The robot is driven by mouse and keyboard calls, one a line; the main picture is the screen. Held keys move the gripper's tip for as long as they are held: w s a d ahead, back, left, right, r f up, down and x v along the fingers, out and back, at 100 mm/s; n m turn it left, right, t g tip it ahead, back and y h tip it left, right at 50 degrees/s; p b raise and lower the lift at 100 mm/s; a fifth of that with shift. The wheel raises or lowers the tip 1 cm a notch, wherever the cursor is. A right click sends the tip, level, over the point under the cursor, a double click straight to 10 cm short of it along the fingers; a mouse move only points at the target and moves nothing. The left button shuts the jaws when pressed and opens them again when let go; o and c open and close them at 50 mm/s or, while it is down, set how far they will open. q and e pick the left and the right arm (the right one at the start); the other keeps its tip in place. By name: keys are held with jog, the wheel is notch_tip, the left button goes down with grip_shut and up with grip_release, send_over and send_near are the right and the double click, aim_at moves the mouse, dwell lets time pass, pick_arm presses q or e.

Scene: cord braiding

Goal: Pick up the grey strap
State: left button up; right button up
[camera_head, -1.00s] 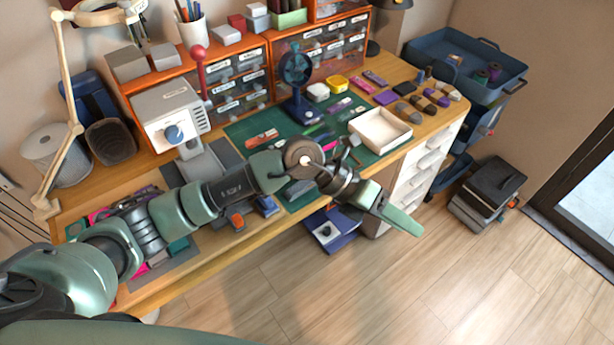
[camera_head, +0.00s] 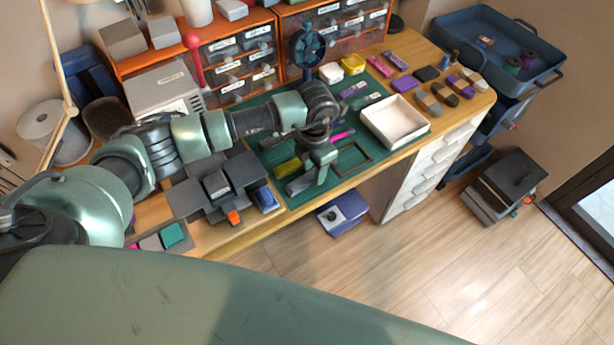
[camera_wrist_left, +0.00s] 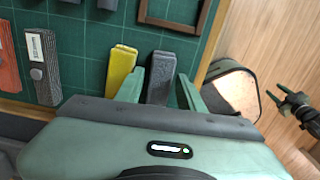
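The grey strap (camera_wrist_left: 159,78) lies on the green cutting mat (camera_wrist_left: 80,75), between the spread fingers of my left gripper (camera_wrist_left: 160,82) in the left wrist view. Gaps show on both sides of it, and the near end is hidden by the gripper body. In the head view the grey strap (camera_head: 299,185) shows beside my left gripper (camera_head: 313,180), which points down at the mat. A yellow strap (camera_wrist_left: 121,70) lies just left of the fingers. My right gripper (camera_wrist_left: 287,103) shows small at the right of the wrist view, its fingers apart, over the floor.
A dark rectangular frame (camera_wrist_left: 204,20) lies on the mat close by. A white tray (camera_head: 425,127) stands to the right on the table. A fan (camera_head: 307,48) and drawer units (camera_head: 235,62) stand behind. The table's front edge is close to the straps.

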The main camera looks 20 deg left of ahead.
pick_arm(q)
jog(key=shift+f, duration=0.6)
grip_shut()
jog(key=shift+r, duration=0.15)
